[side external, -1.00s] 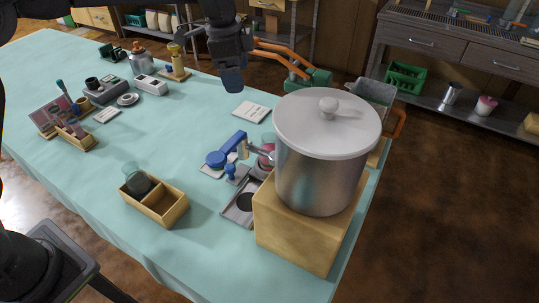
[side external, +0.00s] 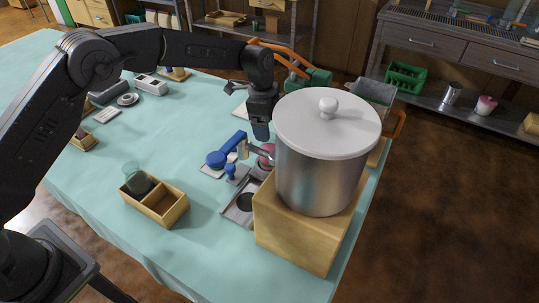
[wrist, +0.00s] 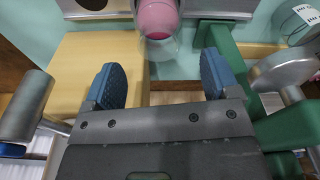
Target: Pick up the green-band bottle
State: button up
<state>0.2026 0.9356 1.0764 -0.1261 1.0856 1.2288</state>
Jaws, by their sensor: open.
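I cannot pick out a bottle with a green band in either view. A clear-topped dark vessel (side external: 137,182) stands in one compartment of a two-part wooden box (side external: 178,212); no green band can be made out on it. My gripper (side external: 261,134) hangs pointing down just left of the big pot, above a pink-filled clear container (side external: 267,153). In the wrist view my gripper (wrist: 161,78) has its blue fingers apart with nothing between them. The pink container (wrist: 158,18) lies beyond the fingertips at the top edge.
A large lidded metal pot (side external: 318,180) on a wooden block (side external: 290,235) stands close right of my gripper. A green machine with orange handles (side external: 310,80) is behind. Blue tools (side external: 217,158) and a grey tray (side external: 240,210) lie nearby.

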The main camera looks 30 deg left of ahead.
aim_at(269, 154)
jog(key=shift+d+f, duration=0.15)
jog(key=shift+f, duration=1.2)
jog(key=shift+d+f, duration=0.15)
jog(key=shift+f, duration=1.15)
jog(key=shift+c, duration=0.5)
grip_shut()
jog(key=shift+r, duration=0.15)
